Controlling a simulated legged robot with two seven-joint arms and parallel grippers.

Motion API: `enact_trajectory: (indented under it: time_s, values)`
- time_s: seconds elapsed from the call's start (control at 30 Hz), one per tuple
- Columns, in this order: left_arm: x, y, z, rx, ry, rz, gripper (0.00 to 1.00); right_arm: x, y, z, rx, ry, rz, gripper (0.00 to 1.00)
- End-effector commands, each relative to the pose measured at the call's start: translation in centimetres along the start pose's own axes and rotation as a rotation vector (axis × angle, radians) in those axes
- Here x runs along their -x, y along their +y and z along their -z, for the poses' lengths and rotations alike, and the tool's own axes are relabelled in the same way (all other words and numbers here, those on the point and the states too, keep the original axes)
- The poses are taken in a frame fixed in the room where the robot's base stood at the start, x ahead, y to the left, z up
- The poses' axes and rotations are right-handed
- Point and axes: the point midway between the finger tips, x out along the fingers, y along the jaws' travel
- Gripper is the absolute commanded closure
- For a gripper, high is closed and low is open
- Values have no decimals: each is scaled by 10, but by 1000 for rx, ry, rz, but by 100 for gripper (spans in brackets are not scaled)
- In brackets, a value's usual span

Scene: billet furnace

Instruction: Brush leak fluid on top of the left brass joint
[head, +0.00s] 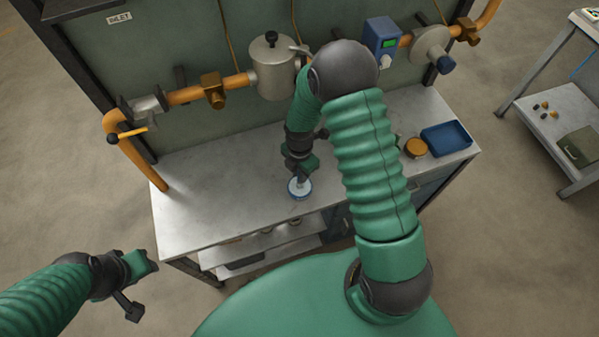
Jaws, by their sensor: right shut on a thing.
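The left brass joint (213,91) is a brass fitting on the orange pipe, left of the grey metal canister. A similar brass joint (467,32) sits at the far right of the pipe. A small round dish (299,188) with pale blue-white content stands on the bench. My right gripper (301,172) points down directly over this dish, shut on a slim thing, likely the brush, mostly hidden by the gripper. I cannot tell whether its tip touches the fluid. My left gripper (143,287) is open and empty, left of the bench front.
The pipe run carries a grey canister (272,68), a blue meter box (382,39) and a yellow-handled valve (122,134). A blue tray (446,139) and an orange-topped tin (415,147) stand at right. The bench's left part (205,185) is clear.

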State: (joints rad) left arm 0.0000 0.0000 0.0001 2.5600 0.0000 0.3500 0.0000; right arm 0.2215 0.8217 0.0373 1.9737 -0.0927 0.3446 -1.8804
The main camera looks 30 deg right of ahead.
Motion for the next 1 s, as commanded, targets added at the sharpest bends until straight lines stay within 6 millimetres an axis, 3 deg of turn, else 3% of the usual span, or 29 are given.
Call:
enact_trajectory:
  time_s: [0.3, 1.0]
  values:
    - [3, 0, 1, 0, 0, 0, 64, 3, 0, 0, 0, 0, 1, 100]
    - [62, 0, 15, 0, 0, 0, 64, 71, 0, 0, 0, 0, 0, 100]
